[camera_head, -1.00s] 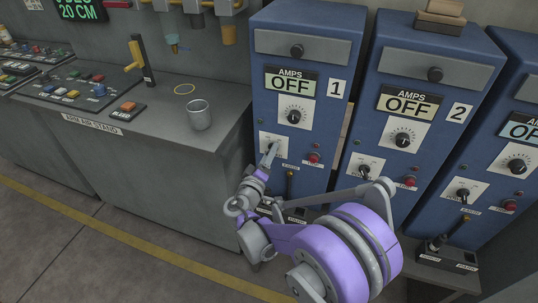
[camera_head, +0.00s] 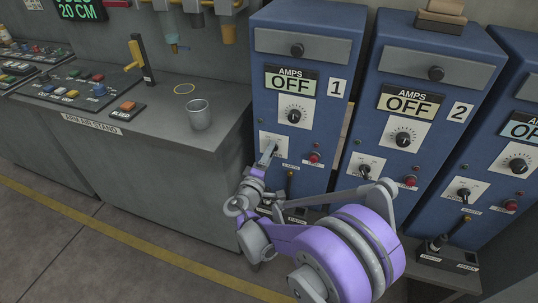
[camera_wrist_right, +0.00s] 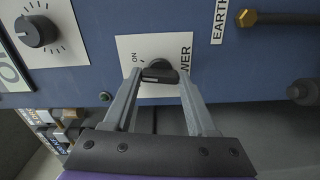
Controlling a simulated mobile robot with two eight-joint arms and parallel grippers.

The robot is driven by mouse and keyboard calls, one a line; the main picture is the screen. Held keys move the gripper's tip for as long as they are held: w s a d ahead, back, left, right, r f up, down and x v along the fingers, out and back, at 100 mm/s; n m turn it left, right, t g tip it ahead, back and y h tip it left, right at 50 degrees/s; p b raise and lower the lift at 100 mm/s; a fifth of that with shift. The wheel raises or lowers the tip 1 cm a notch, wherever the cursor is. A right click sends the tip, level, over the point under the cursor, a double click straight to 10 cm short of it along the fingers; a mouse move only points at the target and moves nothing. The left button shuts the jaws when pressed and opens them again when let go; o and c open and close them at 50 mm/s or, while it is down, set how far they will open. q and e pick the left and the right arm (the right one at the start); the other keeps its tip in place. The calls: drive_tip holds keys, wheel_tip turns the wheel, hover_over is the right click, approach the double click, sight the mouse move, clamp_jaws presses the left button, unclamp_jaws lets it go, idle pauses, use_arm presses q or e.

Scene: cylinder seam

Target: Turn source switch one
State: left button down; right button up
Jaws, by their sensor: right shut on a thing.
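The blue source cabinet one (camera_head: 263,90) stands in the middle of the head view, and its amps display (camera_head: 290,80) reads OFF. Its power switch (camera_wrist_right: 158,66) is a black knob on a white plate marked ON and POWER in the right wrist view. My right gripper (camera_wrist_right: 161,76) is shut on this knob, one finger on each side. In the head view the right gripper (camera_head: 268,152) is at the cabinet's lower left plate and hides most of the knob. My left gripper is out of view.
Cabinet two (camera_head: 425,100) stands to the right, with a third beyond it. A grey bench (camera_head: 160,110) with a metal cup (camera_head: 199,115) and a button panel is to the left. A red button (camera_head: 314,158) sits just right of the gripped knob. Floor is open at the lower left.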

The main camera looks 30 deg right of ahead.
drive_tip(key=shift+n+b, duration=0.3)
drive_tip(key=shift+n, duration=3.4)
drive_tip(key=o, duration=1.4)
drive_tip(key=shift+c, duration=0.2)
drive_tip(key=v, duration=1.1)
drive_tip(key=shift+p, duration=0.3)
drive_tip(key=shift+d, duration=0.1)
